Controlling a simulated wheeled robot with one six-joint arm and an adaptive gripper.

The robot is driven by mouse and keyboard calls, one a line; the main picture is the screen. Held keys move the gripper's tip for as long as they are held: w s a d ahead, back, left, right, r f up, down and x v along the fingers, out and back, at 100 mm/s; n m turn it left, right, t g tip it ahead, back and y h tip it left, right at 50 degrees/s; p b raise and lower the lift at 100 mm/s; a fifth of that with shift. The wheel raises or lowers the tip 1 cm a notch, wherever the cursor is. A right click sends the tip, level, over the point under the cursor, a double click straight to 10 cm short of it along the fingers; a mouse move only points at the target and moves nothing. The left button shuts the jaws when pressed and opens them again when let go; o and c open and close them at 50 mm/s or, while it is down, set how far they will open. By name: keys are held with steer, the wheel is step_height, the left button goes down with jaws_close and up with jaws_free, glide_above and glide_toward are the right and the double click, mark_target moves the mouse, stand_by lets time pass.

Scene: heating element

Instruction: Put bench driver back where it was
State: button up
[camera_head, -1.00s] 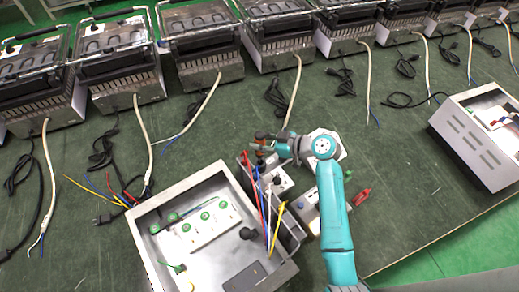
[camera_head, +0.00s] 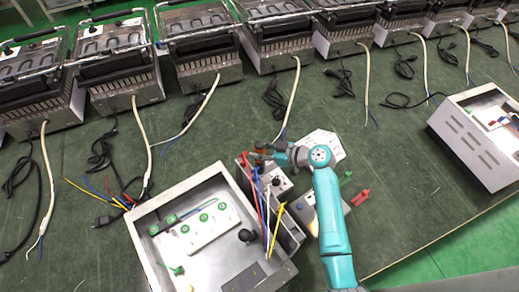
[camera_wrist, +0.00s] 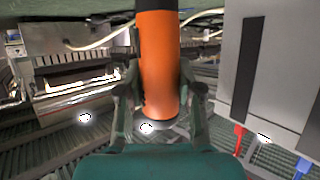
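The bench driver, with an orange and black handle (camera_wrist: 158,62), stands upright in the middle of the wrist view. My gripper (camera_wrist: 160,105) has one finger on each side of the orange handle and appears closed on it. In the head view the gripper (camera_head: 264,156) is beside the grey control box with a dial (camera_head: 279,187), behind the open metal housing. A small orange part of the driver (camera_head: 262,145) shows at the fingertips there. The driver's lower end is hidden by the gripper.
The open metal housing (camera_head: 160,212) with terminals stands front left, with red, blue and yellow leads beside it. Another open housing (camera_head: 470,150) stands at right. Grill units (camera_head: 200,60) line the back; green mat between is mostly free.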

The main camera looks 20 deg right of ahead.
steer(key=o, duration=0.4)
steer(key=shift+o, duration=0.2)
steer(key=shift+r, duration=0.3)
steer(key=shift+s+d+r, duration=0.2)
steer(key=shift+d, duration=0.05)
steer(key=v, duration=1.1)
steer(key=shift+s+d+r, duration=0.1)
steer(key=shift+s, duration=0.05)
